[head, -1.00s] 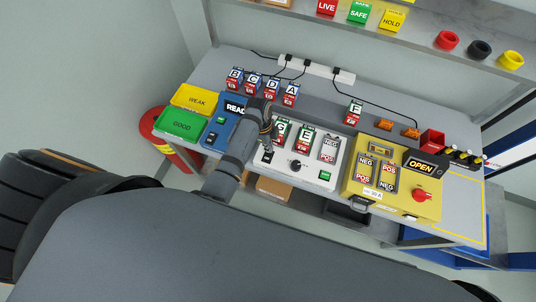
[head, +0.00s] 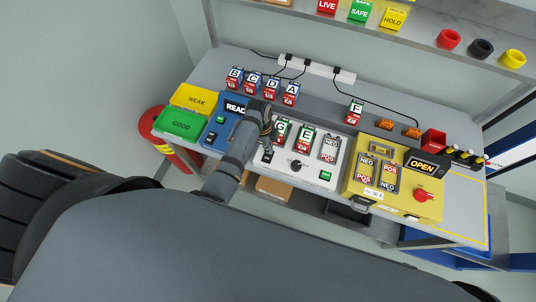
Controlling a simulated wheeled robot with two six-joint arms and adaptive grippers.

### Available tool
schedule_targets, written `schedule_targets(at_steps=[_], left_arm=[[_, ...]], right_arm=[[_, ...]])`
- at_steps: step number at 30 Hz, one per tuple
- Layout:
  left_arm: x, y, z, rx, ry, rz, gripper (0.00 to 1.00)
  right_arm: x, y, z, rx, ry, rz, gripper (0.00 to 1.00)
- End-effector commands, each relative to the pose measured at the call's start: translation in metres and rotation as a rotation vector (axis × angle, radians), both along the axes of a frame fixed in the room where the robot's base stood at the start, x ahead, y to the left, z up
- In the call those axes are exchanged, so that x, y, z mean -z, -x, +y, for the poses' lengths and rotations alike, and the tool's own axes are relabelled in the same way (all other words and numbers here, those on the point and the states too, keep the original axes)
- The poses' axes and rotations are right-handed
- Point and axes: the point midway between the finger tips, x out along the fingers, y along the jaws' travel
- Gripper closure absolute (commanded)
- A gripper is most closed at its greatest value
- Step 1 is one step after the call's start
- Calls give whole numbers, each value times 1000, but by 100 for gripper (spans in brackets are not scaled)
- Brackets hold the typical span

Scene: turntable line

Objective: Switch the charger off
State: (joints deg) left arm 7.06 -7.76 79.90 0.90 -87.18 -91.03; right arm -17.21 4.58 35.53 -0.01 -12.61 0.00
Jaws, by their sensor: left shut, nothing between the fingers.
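The white charger (head: 335,186) stands on the bench with battery G (head: 283,131) and battery E (head: 305,138) in its bays. Its third bay (head: 329,149) is empty and shows NEG and POS marks. A black switch (head: 267,157) is on its left front, a black knob (head: 298,165) in the middle and a small green panel (head: 326,175) at the right. My left gripper (head: 268,142) is shut and empty, pointing down just behind the switch. I cannot tell whether it touches the switch. My right gripper is not in view.
A blue unit (head: 215,135) with a READ display is left of the charger, with yellow WEAK (head: 197,100) and green GOOD (head: 181,124) bins beyond. A yellow box (head: 405,205) with an OPEN display is at the right. Several batteries stand behind, near a power strip (head: 316,69).

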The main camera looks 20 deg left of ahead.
Motion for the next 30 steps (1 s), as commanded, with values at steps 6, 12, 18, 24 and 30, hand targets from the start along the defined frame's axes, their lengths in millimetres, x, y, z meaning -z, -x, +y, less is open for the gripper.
schedule_targets(at_steps=[6,12,18,24,30], left_arm=[[4,0,0,0,0,1,100],[-9,0,0,0,0,0,100],[-25,0,0,0,0,-1,100],[-42,0,0,0,0,-2,100],[-60,0,0,0,0,-1,100]], right_arm=[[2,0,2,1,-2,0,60],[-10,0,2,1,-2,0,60],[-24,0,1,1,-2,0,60],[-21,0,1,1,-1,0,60],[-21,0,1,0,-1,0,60]])
